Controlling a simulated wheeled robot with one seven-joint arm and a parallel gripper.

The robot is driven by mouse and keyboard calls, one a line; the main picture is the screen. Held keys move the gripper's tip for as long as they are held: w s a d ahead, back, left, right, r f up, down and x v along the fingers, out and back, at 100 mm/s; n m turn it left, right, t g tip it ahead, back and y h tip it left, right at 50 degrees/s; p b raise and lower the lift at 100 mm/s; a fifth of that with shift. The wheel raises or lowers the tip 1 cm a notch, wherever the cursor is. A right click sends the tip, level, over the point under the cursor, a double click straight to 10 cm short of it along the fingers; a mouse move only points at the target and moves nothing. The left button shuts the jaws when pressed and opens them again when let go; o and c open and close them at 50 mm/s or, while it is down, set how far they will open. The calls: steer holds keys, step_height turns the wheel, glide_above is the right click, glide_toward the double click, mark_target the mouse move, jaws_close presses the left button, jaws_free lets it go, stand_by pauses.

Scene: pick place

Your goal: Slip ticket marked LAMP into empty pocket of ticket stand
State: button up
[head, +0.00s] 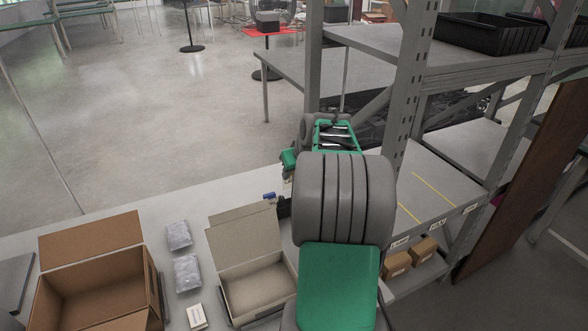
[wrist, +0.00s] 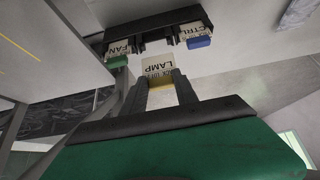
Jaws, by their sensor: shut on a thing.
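The LAMP ticket (wrist: 159,68) is white with a yellow end, held between the two dark fingers of my gripper (wrist: 160,88) in the wrist view. The black ticket stand (wrist: 155,22) lies just beyond it, with the ticket a little short of it in the picture. A FAN ticket with a green end (wrist: 118,50) sits at the stand's left, and a CTRL ticket with a blue end (wrist: 196,36) at its right. The gap between them lies roughly ahead of the LAMP ticket. In the head view my arm hides the gripper and most of the stand (head: 284,207).
An open brown box (head: 95,260), two wrapped grey packets (head: 186,272) and an open pale box (head: 240,245) lie on the table left of my arm. A grey shelf rack (head: 408,90) with labelled edges and small cardboard boxes (head: 397,263) stands close on the right.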

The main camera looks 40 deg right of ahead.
mark_target(291, 185)
steer(key=shift+f+b, duration=0.35)
steer(key=shift+f, duration=0.5)
steer(key=shift+s, duration=0.15)
steer(key=shift+f, duration=0.15)
stand_by(0.4)
steer(key=shift+f+b, duration=0.5)
steer(key=shift+b, duration=0.1)
steer(key=shift+f, duration=0.3)
steer(key=shift+f+b, duration=0.5)
steer(key=shift+b, duration=0.05)
steer(key=shift+f+b, duration=0.35)
steer(key=shift+f, duration=0.05)
stand_by(0.8)
steer(key=shift+f, duration=0.4)
